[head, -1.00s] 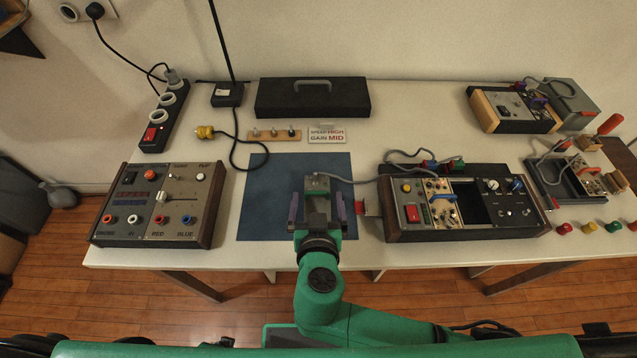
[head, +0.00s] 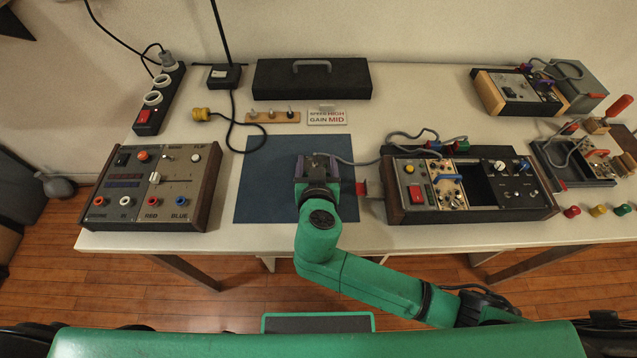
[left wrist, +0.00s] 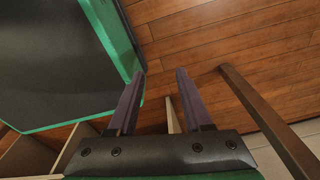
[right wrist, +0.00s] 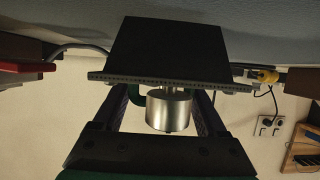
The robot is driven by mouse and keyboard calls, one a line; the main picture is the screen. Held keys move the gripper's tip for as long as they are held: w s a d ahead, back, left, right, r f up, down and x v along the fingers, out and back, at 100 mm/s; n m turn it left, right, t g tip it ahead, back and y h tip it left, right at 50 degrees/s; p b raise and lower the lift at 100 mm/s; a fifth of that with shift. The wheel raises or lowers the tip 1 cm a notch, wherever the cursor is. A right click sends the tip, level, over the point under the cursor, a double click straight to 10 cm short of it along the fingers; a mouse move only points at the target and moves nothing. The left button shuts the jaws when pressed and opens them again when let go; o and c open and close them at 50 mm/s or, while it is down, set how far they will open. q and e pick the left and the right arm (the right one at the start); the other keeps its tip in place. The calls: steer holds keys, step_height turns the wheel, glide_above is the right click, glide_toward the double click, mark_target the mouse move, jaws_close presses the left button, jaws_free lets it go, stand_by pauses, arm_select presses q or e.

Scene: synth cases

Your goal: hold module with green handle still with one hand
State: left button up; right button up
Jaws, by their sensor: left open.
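A small module (head: 318,159) with a grey cable stands on the blue mat (head: 262,190), mostly hidden by my right gripper in the head view. In the right wrist view its dark side (right wrist: 165,48) fills the upper middle. Part of a green handle (right wrist: 134,94) shows beside the left finger there, next to a silver cylinder (right wrist: 170,111). My right gripper (head: 317,169) has its fingers spread wide on either side of these parts; the fingertips are partly hidden and I see no clear contact. My left gripper (left wrist: 160,75) is open and empty, over the floor.
A rack (head: 408,216) with a blue-handled module and an empty bay stands right of the mat, a red-tabbed part at its left side. A control box (head: 182,205) stands to the left. A black case (head: 312,82) and sign (head: 327,118) are behind. The mat's left part is clear.

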steer(key=c, duration=0.5)
